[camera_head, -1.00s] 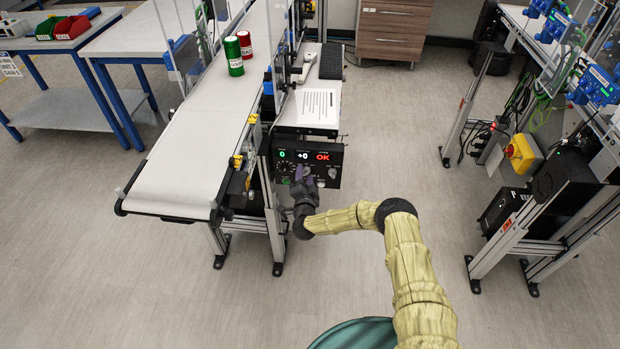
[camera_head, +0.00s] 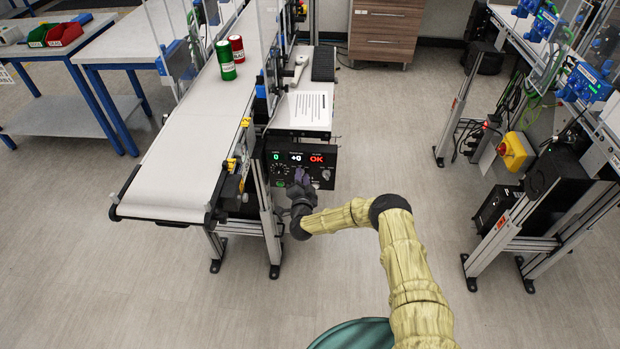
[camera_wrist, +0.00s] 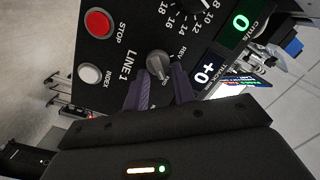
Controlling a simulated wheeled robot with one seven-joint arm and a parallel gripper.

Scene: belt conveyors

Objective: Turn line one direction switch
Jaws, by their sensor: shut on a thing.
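The line one direction switch (camera_wrist: 159,65) is a grey knob on the black control panel (camera_head: 278,178), beside the words LINE 1 and REV in the wrist view. My gripper (camera_wrist: 160,84) is shut on this switch, with one purple finger on each side of it. In the head view my gripper (camera_head: 300,180) is at the lower part of the panel and hides the switch. The panel displays read 0, +0 and OK. I cannot tell exactly which mark the switch points to.
A red STOP button (camera_wrist: 98,23), a white INDEX button (camera_wrist: 90,74) and a numbered dial are near the switch. The conveyor belt (camera_head: 180,165) carries a green can (camera_head: 226,62) and a red can (camera_head: 237,48). The floor to the right is clear up to another metal frame (camera_head: 490,245).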

